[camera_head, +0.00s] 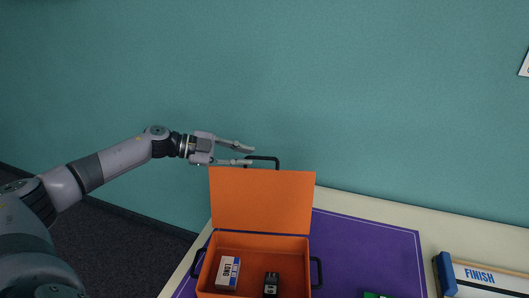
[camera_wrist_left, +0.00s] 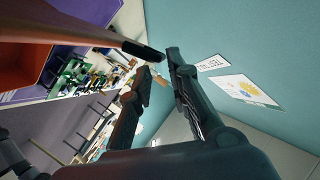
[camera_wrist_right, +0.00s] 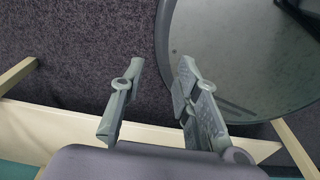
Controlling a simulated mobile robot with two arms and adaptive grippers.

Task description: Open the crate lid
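The orange crate (camera_head: 258,242) stands on a purple mat, and its orange lid (camera_head: 262,200) is raised about upright at the back. A dark handle (camera_head: 262,159) sticks up from the lid's top edge. Inside the crate lie a white box marked LONG (camera_head: 228,273) and a small black item (camera_head: 271,284). My left gripper (camera_head: 252,156) is open beside the handle at the lid's top left; whether it touches the handle I cannot tell. In the left wrist view, the lid (camera_wrist_left: 70,22) and its handle (camera_wrist_left: 140,50) show near the open fingers. My right gripper (camera_wrist_right: 158,92) is open and empty.
The purple mat (camera_head: 365,250) lies on a pale table against a teal wall. A FINISH board with a blue end (camera_head: 446,272) stands at the right. A green item (camera_head: 375,295) shows at the bottom edge. The right wrist view shows a round grey surface (camera_wrist_right: 225,50) above dark carpet.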

